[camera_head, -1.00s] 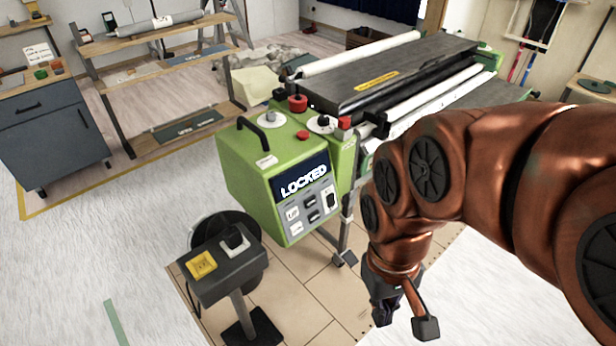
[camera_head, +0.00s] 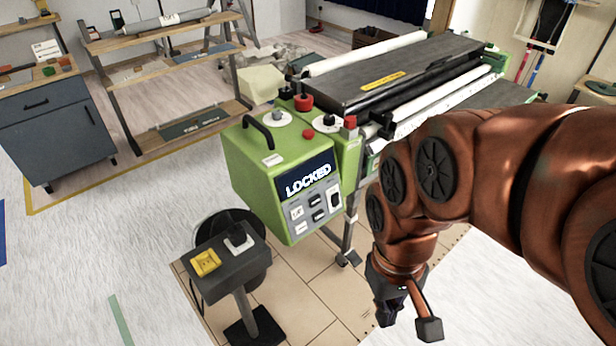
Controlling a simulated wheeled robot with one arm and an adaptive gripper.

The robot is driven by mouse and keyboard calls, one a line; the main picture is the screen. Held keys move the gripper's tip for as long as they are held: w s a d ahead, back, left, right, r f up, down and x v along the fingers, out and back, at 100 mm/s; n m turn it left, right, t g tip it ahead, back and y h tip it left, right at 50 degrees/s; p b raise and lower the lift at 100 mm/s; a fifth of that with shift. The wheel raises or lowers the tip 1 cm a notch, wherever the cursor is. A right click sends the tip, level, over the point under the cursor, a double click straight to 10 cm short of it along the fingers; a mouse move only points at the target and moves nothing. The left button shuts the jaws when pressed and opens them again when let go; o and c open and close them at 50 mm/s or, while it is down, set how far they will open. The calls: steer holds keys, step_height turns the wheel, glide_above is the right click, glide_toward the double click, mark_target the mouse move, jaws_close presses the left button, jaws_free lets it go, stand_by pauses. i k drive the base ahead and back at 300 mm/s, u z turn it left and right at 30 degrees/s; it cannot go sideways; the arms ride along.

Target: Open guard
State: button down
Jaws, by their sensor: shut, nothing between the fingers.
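The green wallpaper paster (camera_head: 262,190) stands at the middle of the view. Its display (camera_head: 308,181) reads "LOCKED". A dark flat cover (camera_head: 350,84) with a yellow label lies level across its top, apparently the guard and closed. A black handle (camera_head: 258,132), red knobs and grey dials sit on the green housing. My gripper (camera_head: 388,312) hangs low at the right, pointing down, shut and empty, in front of the machine and apart from it. My arm hides the machine's near right side.
A dark blue cabinet (camera_head: 59,140) and a wooden shelf rack (camera_head: 180,85) stand at the left. Pale floor (camera_head: 110,240) is free at the lower left.

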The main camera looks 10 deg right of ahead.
mark_target(334, 90)
steer(key=z, duration=0.15)
steer(key=k, duration=0.2)
steer(key=z, duration=1)
steer(key=k, duration=1.1)
steer(key=z, duration=1.05)
steer(key=i, duration=2.6)
steer(key=u, duration=0.55)
steer(key=i, duration=1.35)
steer(key=u, duration=1.9)
steer(key=i, duration=0.9)
steer(key=u, duration=0.8)
